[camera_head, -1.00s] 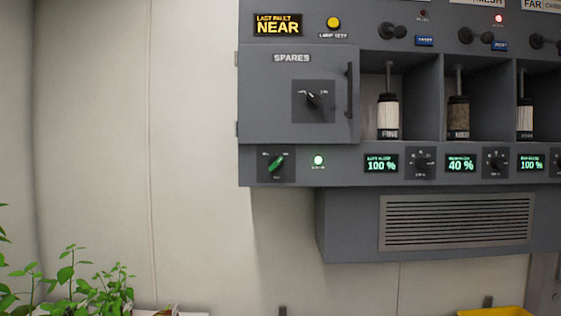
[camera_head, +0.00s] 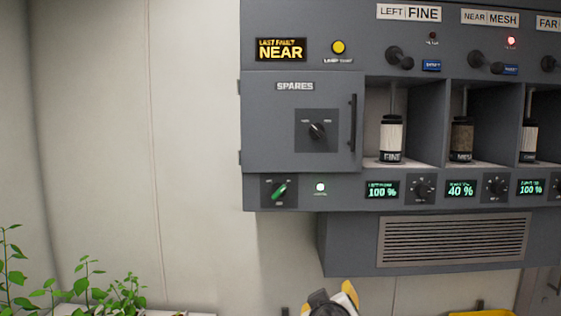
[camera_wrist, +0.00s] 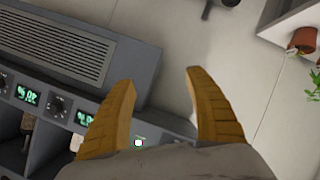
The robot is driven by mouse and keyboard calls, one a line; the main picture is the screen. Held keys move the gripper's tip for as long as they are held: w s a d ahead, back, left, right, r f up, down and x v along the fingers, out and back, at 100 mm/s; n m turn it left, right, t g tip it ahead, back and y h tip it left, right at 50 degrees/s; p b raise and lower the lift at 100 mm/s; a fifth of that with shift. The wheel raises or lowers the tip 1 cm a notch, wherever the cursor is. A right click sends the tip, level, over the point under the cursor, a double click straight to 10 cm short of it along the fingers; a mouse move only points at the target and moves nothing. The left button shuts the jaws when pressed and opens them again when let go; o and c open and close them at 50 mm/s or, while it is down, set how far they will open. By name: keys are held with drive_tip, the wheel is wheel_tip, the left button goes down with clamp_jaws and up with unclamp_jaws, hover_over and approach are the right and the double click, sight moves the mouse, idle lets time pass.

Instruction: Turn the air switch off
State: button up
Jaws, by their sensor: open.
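A rotary switch with a green handle (camera_head: 279,191) sits at the lower left of the grey panel; its handle tilts up to the right. I take it for the air switch, though its label is too small to read. A small lit lamp (camera_head: 320,188) is just right of it and also shows in the wrist view (camera_wrist: 138,142). My gripper (camera_head: 328,299) is at the bottom of the head view, below the panel in the picture. In the wrist view, its two yellow fingers (camera_wrist: 160,80) are spread apart with nothing between them. The green handle is not visible there.
The spares door (camera_head: 270,125) carries a black knob (camera_head: 317,131). Dials and displays line the strip to the right, above a vent grille (camera_head: 453,240). Plants (camera_head: 90,285) stand at lower left. A yellow object (camera_head: 482,312) is at lower right. The wall left of the panel is bare.

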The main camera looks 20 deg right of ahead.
drive_tip(key=w+a+r+n+t+p, duration=0.1)
drive_tip(key=w+a+r+t+p, duration=0.15)
drive_tip(key=r, duration=0.35)
drive_tip(key=w+a+r+n+t+p, duration=0.1)
drive_tip(key=w+r+p, duration=0.25)
drive_tip(key=r, duration=0.35)
drive_tip(key=n+t+y+p, duration=0.1)
drive_tip(key=n+t+p, duration=0.1)
approach(280, 194)
drive_tip(key=b+x, duration=0.1)
drive_tip(key=x, duration=1)
drive_tip(key=shift+s, duration=0.1)
drive_tip(key=c, duration=1.2)
